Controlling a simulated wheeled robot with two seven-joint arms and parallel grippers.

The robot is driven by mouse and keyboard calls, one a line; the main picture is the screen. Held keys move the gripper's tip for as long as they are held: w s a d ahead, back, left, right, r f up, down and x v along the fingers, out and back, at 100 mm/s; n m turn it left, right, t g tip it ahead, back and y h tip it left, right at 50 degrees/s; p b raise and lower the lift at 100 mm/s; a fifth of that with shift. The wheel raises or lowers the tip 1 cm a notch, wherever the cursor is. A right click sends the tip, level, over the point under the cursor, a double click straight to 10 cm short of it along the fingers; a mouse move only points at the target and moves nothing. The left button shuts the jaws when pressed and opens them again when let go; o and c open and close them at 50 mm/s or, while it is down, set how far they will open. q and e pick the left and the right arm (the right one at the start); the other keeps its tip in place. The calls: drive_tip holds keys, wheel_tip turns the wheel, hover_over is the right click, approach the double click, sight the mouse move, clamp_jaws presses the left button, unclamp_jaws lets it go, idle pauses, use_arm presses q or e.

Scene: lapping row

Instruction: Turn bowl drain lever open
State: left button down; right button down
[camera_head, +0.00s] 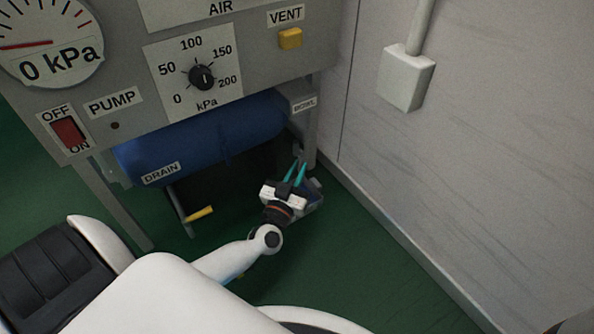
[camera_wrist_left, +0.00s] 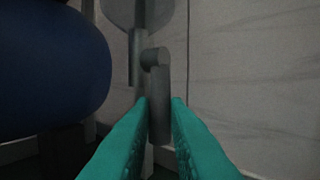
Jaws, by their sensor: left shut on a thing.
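The bowl drain lever (camera_wrist_left: 161,85) is a grey bar on a round pivot, hanging nearly straight down in the left wrist view. My left gripper (camera_head: 295,173) has its teal fingers below the BOWL label (camera_head: 304,103), beside the right leg of the panel. In the left wrist view, the fingers (camera_wrist_left: 160,102) stand on either side of the lever's lower part and are shut on it. The lever is too small and covered to make out in the head view. My right gripper is not in view.
A blue tank (camera_head: 205,137) labelled DRAIN lies left of the gripper, with a yellow handle (camera_head: 200,213) below it. A grey box-like thing (camera_head: 314,199) is just beyond my wrist. The wall (camera_head: 465,140) is close on the right. Green floor is clear in front.

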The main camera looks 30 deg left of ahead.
use_arm(q)
drive_tip(key=c, duration=1.4)
unclamp_jaws()
drive_tip(key=shift+s, duration=0.1)
drive_tip(key=p+v, duration=0.5)
drive_tip(key=v, duration=0.6)
drive_tip(key=shift+s, duration=0.4)
drive_tip(key=shift+d, duration=0.15)
